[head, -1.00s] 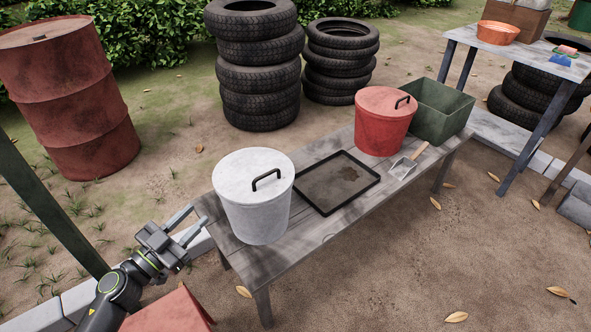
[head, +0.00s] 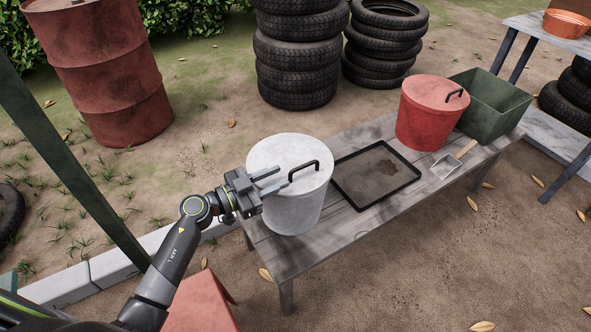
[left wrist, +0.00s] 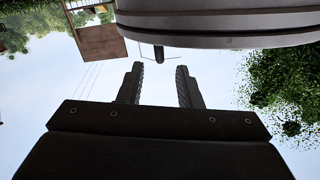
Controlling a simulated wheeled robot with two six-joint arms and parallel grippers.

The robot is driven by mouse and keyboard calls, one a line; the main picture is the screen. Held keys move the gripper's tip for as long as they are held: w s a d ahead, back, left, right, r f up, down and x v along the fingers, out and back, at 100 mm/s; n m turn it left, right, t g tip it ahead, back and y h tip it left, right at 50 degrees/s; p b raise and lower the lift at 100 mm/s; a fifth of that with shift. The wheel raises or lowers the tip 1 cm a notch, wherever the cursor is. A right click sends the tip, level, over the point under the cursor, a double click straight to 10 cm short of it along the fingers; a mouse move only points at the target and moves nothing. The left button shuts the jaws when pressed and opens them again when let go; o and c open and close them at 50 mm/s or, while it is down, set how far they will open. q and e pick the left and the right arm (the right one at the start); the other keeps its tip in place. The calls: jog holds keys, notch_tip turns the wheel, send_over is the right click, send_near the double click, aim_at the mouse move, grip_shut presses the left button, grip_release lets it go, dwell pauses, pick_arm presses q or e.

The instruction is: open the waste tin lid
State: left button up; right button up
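A pale grey-white tin (head: 292,212) with a lid (head: 285,153) stands on the near left end of the bench. The lid sits level on it and carries a black bar handle (head: 304,164). A red tin (head: 424,125) with a lid and black handle stands farther along. My left gripper (head: 285,180) reaches in from the left at the pale lid, its fingers pointing toward the handle. In the left wrist view the two fingers (left wrist: 158,83) are apart with nothing between them, and the pale tin's rim (left wrist: 225,22) is close above them. My right gripper is not in view.
The wooden bench (head: 345,222) also holds a black-rimmed tray (head: 372,180), a small scoop (head: 447,165) and a green bin (head: 492,108). Stacked tyres (head: 297,60) and a rusty drum (head: 105,75) stand behind. A dark green post (head: 70,165) rises at left.

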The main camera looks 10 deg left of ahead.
aim_at(296, 169)
pick_arm(q)
jog(key=x, duration=0.6)
jog(key=shift+w+b, duration=0.1)
jog(key=shift+b, duration=0.25)
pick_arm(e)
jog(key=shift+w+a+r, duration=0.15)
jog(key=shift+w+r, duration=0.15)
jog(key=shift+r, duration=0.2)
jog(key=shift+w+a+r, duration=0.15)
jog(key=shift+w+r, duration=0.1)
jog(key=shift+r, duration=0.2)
pick_arm(q)
jog(key=shift+c, duration=0.3)
grip_shut()
